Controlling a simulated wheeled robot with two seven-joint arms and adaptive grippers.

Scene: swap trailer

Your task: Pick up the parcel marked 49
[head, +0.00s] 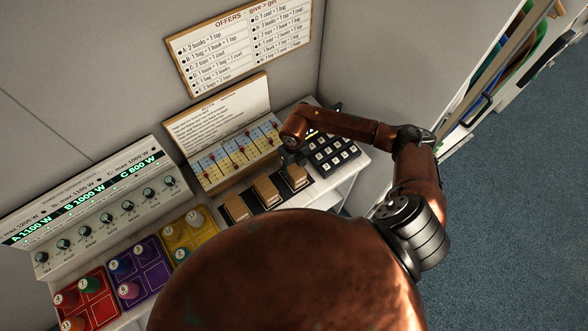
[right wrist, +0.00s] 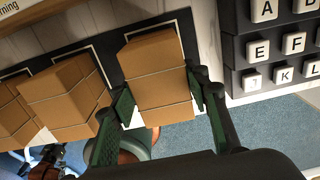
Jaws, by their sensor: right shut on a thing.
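Three brown parcels stand in a row on a dark strip of the counter in the head view: a left parcel (head: 236,208), a middle parcel (head: 266,191) and a right parcel (head: 296,176). No number can be read on any of them. My right gripper (right wrist: 163,97) is shut on the right parcel, which shows between its green-padded fingers in the right wrist view (right wrist: 158,62). The middle parcel (right wrist: 65,92) is just left of the fingers there. In the head view my right wrist hides most of the gripper. My left gripper is not in view.
A black keypad with lettered white keys (head: 334,153) sits close right of the held parcel. A slanted board with coloured cells (head: 237,157) stands behind the parcels. Red (head: 97,303), purple (head: 151,271) and yellow (head: 203,235) trays lie to the left, below a knob panel (head: 105,205).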

